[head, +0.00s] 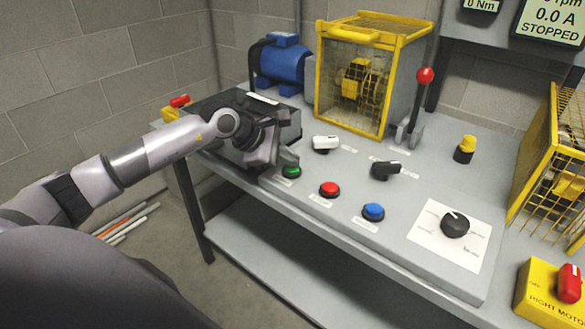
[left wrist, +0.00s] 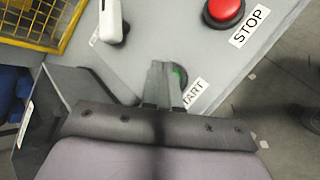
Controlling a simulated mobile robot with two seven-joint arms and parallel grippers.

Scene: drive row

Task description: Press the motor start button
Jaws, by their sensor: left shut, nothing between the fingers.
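The green start button (head: 291,171) sits at the front left of the grey panel. My left gripper (head: 290,158) is shut and empty, its fingertips close above and behind the button in the head view. In the left wrist view the shut fingers (left wrist: 162,84) cover most of the green button (left wrist: 180,76), beside a label of which "TART" shows (left wrist: 194,92). I cannot tell whether the fingertips touch the button. My right gripper is not in view.
Right of the green button are a red stop button (head: 329,189), a blue button (head: 373,211) and a black dial (head: 455,225). Behind stand a white switch (head: 326,143), a black switch (head: 385,170), a red-knobbed lever (head: 425,75) and a yellow cage (head: 372,28). The display reads STOPPED (head: 550,33).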

